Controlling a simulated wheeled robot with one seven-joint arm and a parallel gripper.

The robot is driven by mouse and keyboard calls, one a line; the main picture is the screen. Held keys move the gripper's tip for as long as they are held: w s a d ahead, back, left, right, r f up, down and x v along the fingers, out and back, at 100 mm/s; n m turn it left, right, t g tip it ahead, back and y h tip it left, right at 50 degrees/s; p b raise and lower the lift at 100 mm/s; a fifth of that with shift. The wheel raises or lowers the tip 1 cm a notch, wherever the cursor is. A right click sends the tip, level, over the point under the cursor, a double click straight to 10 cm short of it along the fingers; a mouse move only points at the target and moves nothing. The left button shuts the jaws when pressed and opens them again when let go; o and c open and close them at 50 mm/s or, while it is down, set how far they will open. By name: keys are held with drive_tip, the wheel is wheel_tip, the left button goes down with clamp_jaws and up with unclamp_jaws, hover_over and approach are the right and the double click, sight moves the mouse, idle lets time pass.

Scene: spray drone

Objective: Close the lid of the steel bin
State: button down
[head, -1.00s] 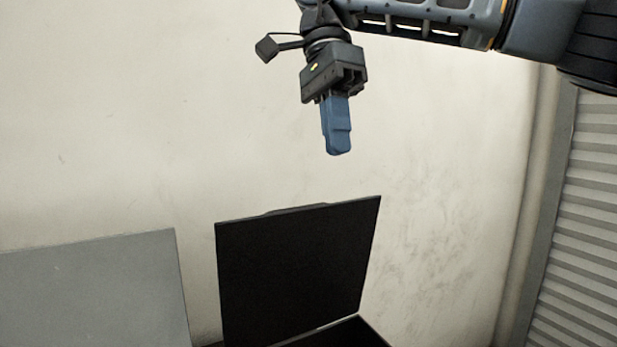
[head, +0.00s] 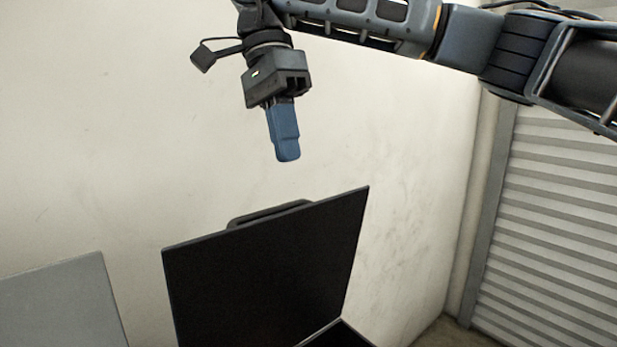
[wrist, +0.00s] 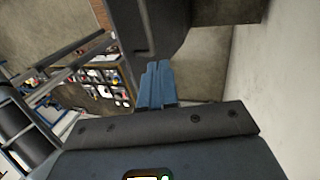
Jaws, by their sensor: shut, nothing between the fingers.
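A black lid (head: 262,272) stands open, upright and slightly tilted, in the lower middle of the head view. A dark handle (head: 270,213) shows behind its top edge. Part of a dark bin opening (head: 345,337) shows below it; the rest of the bin is out of frame. My gripper (head: 287,158) hangs above the lid's top edge, apart from it in the picture, with its blue fingers pointing down, shut and empty. In the wrist view the blue fingers (wrist: 158,68) lie together, with a dark panel (wrist: 160,25) beyond them, probably the lid.
A grey panel (head: 62,305) stands at the lower left; I cannot tell what it belongs to. A pale wall (head: 120,130) is behind the lid. A ribbed shutter (head: 550,220) is at the right. The wrist view shows a cluttered board (wrist: 100,90).

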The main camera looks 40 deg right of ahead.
sight(319, 223)
drive_tip(key=s+f+p, duration=0.1)
drive_tip(key=s+f, duration=0.2)
drive_tip(key=s, duration=0.1)
drive_tip(key=shift+f, duration=0.4)
drive_tip(key=shift+s+f+p, duration=0.2)
drive_tip(key=shift+s+p, duration=0.2)
drive_tip(key=shift+s, duration=0.2)
